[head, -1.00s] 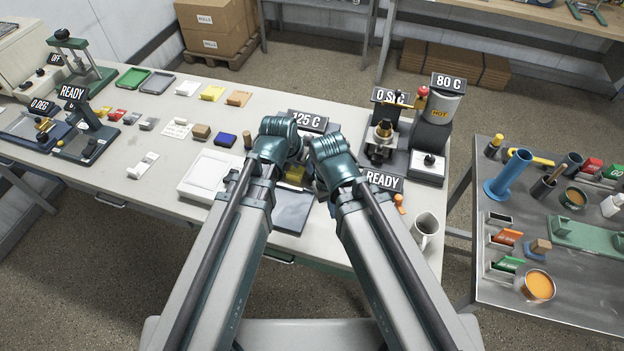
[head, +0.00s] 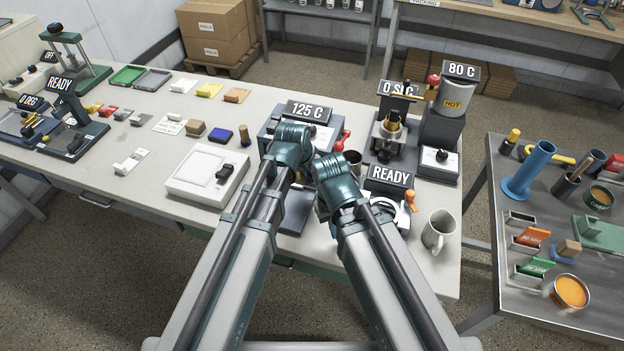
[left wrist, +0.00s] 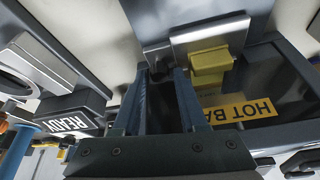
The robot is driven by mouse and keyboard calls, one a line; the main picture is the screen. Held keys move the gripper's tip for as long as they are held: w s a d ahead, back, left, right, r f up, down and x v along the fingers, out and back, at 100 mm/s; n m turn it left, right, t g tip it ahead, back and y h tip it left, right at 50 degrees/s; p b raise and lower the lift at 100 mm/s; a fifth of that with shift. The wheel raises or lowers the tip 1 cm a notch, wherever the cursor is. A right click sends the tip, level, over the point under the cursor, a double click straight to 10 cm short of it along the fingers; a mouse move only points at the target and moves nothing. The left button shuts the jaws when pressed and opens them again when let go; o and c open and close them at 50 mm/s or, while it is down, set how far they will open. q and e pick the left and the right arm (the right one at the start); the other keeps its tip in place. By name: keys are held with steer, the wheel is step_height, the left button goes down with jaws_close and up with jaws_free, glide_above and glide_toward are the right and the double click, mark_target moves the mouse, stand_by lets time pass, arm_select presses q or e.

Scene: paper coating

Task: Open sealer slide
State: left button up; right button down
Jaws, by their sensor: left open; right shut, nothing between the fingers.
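The sealer (head: 272,132), a dark unit under a "125 C" sign, stands mid-bench, largely covered by my arms in the head view. In the left wrist view it shows a yellow "HOT BAR" label (left wrist: 240,111) and a yellow block (left wrist: 210,65) beside a metal plate (left wrist: 213,42). My left gripper (left wrist: 163,78) is open, its two fingers left of the yellow block with a gap between them. I cannot tell whether they touch the plate. My right gripper (head: 326,163) is shut and empty beside the left wrist; its fingertips are mostly hidden.
A white scale-like box (head: 205,178) sits left of my left arm. To the right stand a "READY" device (head: 388,178), a white mug (head: 438,230) and a machine with a "HOT" container (head: 455,100). A metal side table (head: 480,285) holds cans and tools.

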arm_select(q)
steer(key=shift+c, duration=0.2)
jaws_close()
stand_by(1.3)
